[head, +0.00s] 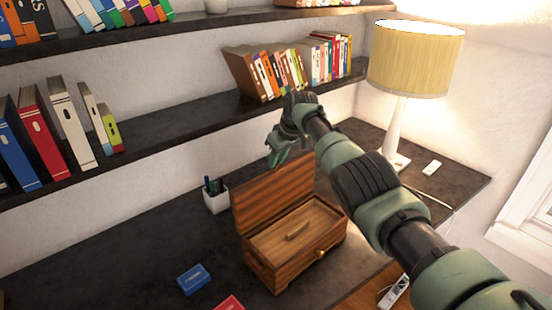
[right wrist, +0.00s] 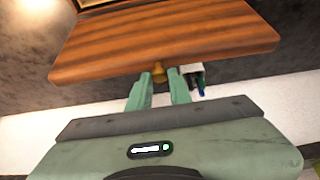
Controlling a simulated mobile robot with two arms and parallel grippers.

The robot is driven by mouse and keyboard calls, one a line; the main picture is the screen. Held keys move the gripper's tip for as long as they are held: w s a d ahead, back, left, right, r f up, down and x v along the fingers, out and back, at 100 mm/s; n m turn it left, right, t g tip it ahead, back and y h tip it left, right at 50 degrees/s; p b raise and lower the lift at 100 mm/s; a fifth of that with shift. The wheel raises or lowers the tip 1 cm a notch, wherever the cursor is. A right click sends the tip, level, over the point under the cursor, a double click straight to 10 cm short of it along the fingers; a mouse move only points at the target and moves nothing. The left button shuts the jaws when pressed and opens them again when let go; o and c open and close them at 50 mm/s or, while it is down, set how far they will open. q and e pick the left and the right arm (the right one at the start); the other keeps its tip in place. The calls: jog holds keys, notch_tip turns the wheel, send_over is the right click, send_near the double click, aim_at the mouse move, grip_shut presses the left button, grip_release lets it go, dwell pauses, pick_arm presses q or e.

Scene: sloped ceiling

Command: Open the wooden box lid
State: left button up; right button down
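The wooden box (head: 283,280) stands on the dark desk. Its striped lid (head: 275,195) is raised and stands nearly upright at the back. A lighter inner panel with a small wooden handle (head: 297,232) shows inside, and a brass knob (head: 321,254) is on the box front. My right gripper (head: 276,158) is at the lid's upper edge. In the right wrist view my right fingers (right wrist: 160,88) sit one on each side of the lid's brass knob (right wrist: 160,70), with almost no gap to it. The lid (right wrist: 165,40) fills the top there. My left gripper is not in view.
A white pen cup (head: 216,200) stands left of the lid. A blue box (head: 194,279) and a red one (head: 230,303) lie at the front left. A lamp (head: 395,145) stands at the right. A bookshelf (head: 180,128) runs close behind the gripper.

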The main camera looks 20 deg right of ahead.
jog(key=c, duration=1.3)
grip_release()
jog(key=shift+s+d+f, duration=0.1)
jog(key=shift+s+f, duration=0.05)
jog(key=shift+r, duration=0.6)
jog(key=b+v, duration=0.2)
jog(key=v, duration=0.4)
jog(key=shift+s+r, duration=0.3)
jog(key=shift+d, duration=0.1)
